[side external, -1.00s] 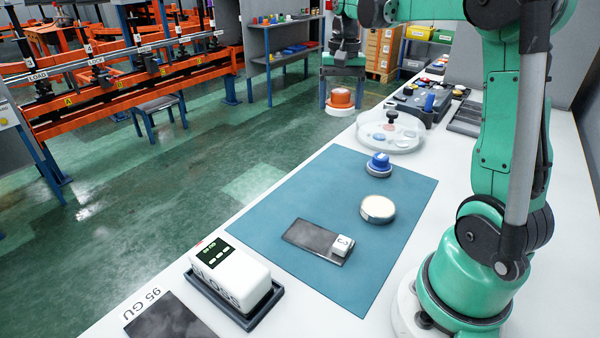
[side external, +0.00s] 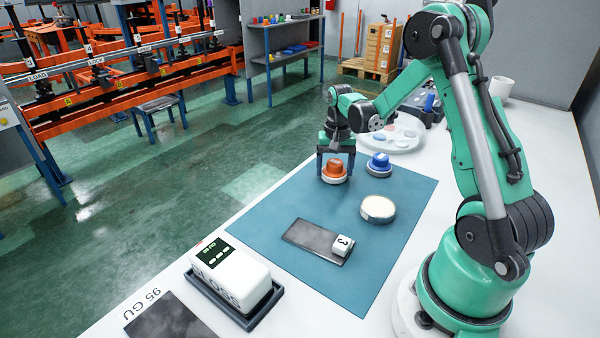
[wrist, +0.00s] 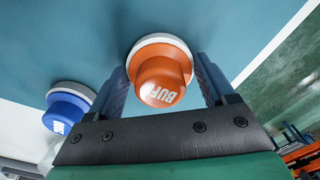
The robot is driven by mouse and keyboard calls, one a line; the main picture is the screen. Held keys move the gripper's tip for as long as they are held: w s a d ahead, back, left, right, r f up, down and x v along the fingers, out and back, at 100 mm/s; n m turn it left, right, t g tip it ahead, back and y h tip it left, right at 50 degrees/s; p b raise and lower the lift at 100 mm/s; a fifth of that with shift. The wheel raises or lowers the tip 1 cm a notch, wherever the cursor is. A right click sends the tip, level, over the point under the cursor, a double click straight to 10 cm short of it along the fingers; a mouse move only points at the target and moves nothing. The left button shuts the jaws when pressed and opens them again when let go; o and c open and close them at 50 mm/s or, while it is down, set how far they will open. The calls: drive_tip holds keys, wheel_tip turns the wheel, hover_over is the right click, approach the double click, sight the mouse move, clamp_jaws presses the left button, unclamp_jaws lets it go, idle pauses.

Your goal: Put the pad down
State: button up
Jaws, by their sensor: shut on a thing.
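The orange pad (side external: 334,169), a round knob with a pale rim, is at the far left part of the blue mat (side external: 280,215). My gripper (side external: 335,165) is shut on it from above, one finger on each side. In the wrist view the orange pad (wrist: 160,78) shows white lettering that seems to read "BUF" and sits between the fingers (wrist: 163,85). Whether its base touches the mat or hangs just above it, I cannot tell. A blue pad (side external: 379,163) stands upright to its right, apart from it; it also shows in the wrist view (wrist: 67,108).
A gloss meter (side external: 232,275) sits in a dark tray at the front. The mat's left front is bare.

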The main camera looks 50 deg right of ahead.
sight(335, 162)
drive_tip(key=shift+f, duration=0.1)
drive_tip(key=o, duration=1.1)
wheel_tip(335, 162, up, 12)
drive_tip(key=s+a+n+t, duration=0.2)
drive_tip(key=a+n, duration=0.3)
drive_tip(key=a, duration=0.5)
drive_tip(key=s+a+r+n+t, duration=0.1)
drive_tip(key=a+n+t, duration=0.4)
drive_tip(key=a, duration=0.5)
drive_tip(key=shift+s+n, duration=0.5)
drive_tip(key=shift+s, duration=0.25)
drive_tip(key=shift+r, duration=0.1)
